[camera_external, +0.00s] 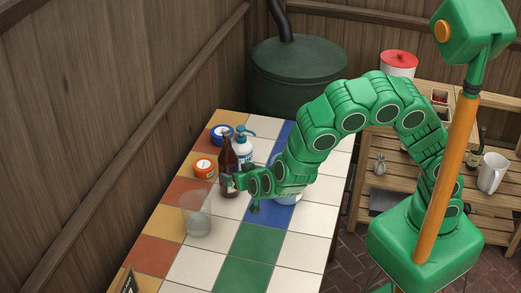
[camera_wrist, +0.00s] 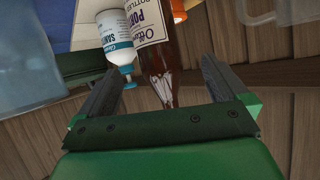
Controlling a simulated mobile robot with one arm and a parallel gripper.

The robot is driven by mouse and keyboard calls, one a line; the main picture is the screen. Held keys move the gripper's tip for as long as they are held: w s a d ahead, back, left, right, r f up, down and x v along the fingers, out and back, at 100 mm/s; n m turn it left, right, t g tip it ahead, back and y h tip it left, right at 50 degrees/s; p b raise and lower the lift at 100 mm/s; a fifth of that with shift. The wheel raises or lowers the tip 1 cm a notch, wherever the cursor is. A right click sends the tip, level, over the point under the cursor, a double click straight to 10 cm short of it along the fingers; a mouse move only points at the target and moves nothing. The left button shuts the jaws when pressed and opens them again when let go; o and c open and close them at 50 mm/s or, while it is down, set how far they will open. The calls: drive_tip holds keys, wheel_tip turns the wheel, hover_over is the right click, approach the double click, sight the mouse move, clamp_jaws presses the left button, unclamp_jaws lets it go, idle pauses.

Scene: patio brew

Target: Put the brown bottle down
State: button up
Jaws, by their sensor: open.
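The brown bottle (camera_external: 228,168) stands upright on the tiled table (camera_external: 189,266), near the wooden wall. It has a cream label, which shows with its neck in the wrist view (camera_wrist: 163,60). My gripper (camera_external: 234,182) is at the bottle in the external view. In the wrist view my gripper (camera_wrist: 160,92) has its two dark fingers spread wide, with the bottle between them and visible space on both sides. The contact between the bottle's base and the tiles is partly hidden by my gripper.
A white pump bottle (camera_external: 243,149) stands just behind the brown bottle. A blue-lidded jar (camera_external: 221,135), an orange tub (camera_external: 204,167) and a clear glass (camera_external: 196,216) are close by. A pale blue-white container (camera_external: 287,197) is partly behind my arm.

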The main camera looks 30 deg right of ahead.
sight(234, 160)
drive_tip(key=w+d+r+g, duration=0.1)
drive_tip(key=w+d+r+g+y, duration=0.1)
drive_tip(key=w+r, duration=0.1)
drive_tip(key=shift+w+r+y, duration=0.1)
drive_tip(key=shift+y, duration=0.2)
drive_tip(key=s+d+r+n+g+y, duration=0.1)
drive_tip(key=s+d+r+g, duration=0.15)
drive_tip(key=d+r, duration=0.35)
drive_tip(key=s+d+r+g+y, duration=0.1)
drive_tip(key=s+d+r+g, duration=0.2)
drive_tip(key=d, duration=0.5)
drive_tip(key=s+d+r+g+h, duration=0.1)
drive_tip(key=s+d+r+g, duration=0.2)
drive_tip(key=s+d, duration=0.9)
drive_tip(key=s+d+r+g+h, duration=0.2)
drive_tip(key=s+d+r+g, duration=0.1)
drive_tip(key=s+d, duration=0.9)
drive_tip(key=d+g, duration=0.1)
drive_tip(key=d, duration=0.4)
drive_tip(key=shift+h, duration=0.3)
